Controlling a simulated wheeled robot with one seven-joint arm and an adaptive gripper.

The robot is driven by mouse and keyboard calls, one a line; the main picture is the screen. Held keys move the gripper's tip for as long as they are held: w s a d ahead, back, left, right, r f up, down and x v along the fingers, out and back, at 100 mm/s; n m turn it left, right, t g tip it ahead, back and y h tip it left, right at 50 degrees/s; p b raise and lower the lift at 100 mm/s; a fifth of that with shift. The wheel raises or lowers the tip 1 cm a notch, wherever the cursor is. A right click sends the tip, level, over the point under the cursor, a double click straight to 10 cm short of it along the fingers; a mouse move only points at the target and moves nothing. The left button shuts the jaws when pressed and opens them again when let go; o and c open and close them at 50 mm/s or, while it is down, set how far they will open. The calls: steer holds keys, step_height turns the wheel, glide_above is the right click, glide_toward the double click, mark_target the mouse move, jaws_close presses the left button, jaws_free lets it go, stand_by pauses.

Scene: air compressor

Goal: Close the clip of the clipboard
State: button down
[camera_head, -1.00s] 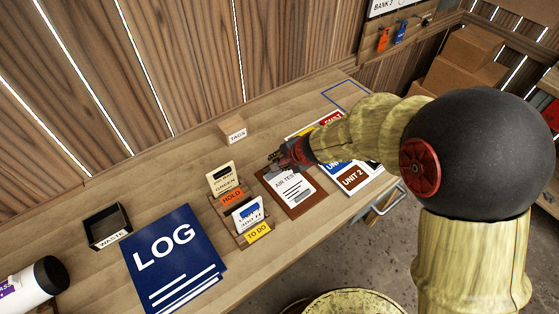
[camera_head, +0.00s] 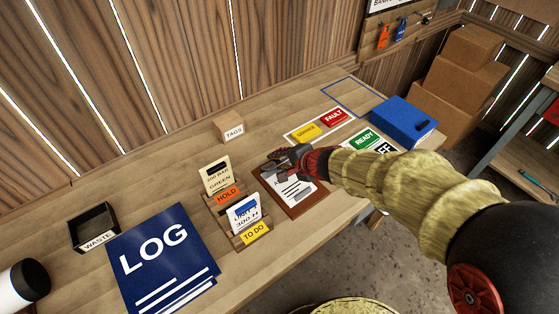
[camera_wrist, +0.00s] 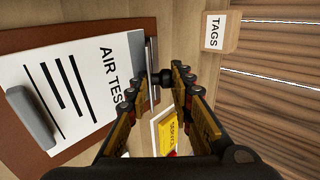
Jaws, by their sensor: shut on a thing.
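The brown clipboard (camera_head: 301,209) lies on the bench, with a white AIR TEST sheet (camera_wrist: 68,88) on it in the wrist view. My gripper (camera_head: 277,169) is at the clipboard's far end in the head view and hides the clip there. In the wrist view, the clip's grey metal plate (camera_wrist: 138,50) runs along the sheet's top edge. My gripper (camera_wrist: 158,74) has its fingers on either side of a dark knob-like part (camera_wrist: 158,88) at the clip and is shut on it. I cannot tell how far the clip is open.
A tag holder with cards (camera_head: 235,210) and the blue LOG book (camera_head: 163,260) are left of the clipboard. The TAGS block (camera_head: 229,127) stands behind it. Status cards (camera_head: 333,118) and a blue box (camera_head: 404,122) are to the right. A grey rounded piece (camera_wrist: 31,117) lies over the sheet's lower end.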

steer(key=shift+s+d+t+y, duration=0.15)
steer(key=shift+s+t+y, duration=0.1)
steer(key=shift+t+y, duration=0.6)
steer(key=c, duration=2)
jaws_free()
steer(key=o, duration=0.4)
steer(key=shift+f, duration=0.2)
steer(key=shift+c, duration=0.2)
steer(key=shift+s+d, duration=0.1)
steer(key=shift+v, duration=3.95)
steer(key=shift+r, duration=0.1)
